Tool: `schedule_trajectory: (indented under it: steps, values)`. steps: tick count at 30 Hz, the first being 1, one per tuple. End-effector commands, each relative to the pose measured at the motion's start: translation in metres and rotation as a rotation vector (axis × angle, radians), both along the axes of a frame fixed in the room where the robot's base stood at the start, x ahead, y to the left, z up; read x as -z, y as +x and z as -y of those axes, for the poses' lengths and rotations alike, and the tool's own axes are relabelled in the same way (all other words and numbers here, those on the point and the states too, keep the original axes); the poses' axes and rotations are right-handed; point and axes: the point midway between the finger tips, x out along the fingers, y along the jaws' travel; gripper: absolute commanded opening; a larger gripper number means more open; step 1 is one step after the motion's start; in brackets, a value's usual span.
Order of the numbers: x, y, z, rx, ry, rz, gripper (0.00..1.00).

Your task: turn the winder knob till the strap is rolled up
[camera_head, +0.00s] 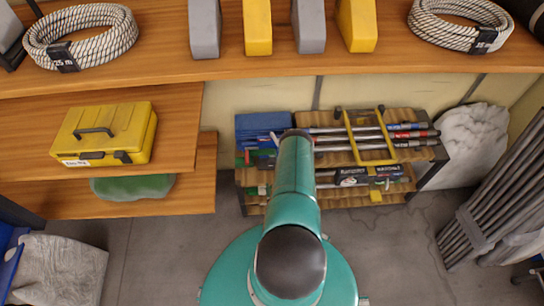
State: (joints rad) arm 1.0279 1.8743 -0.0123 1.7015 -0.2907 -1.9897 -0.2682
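I cannot make out a winder, its knob or a strap in the head view. My teal arm rises from the bottom middle and reaches away from the camera, in front of the low rack. My gripper does not show; the far end of the arm hides whatever lies beyond and below it.
A wooden shelf (150,76) spans the back with coiled ropes (80,20) and yellow and grey wedges (257,27). A yellow case (104,133) sits lower left. A low rack (409,185) holds poles. Grey poles (487,205) lean at right. Floor (165,250) is partly clear.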

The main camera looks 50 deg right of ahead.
Motion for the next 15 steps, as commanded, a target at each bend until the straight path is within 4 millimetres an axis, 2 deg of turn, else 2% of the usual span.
schedule_trajectory:
  steps: [5, 8, 15]
  values:
    - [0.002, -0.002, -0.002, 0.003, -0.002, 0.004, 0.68]
    - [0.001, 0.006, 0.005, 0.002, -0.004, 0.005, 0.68]
    - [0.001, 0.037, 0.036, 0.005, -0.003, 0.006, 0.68]
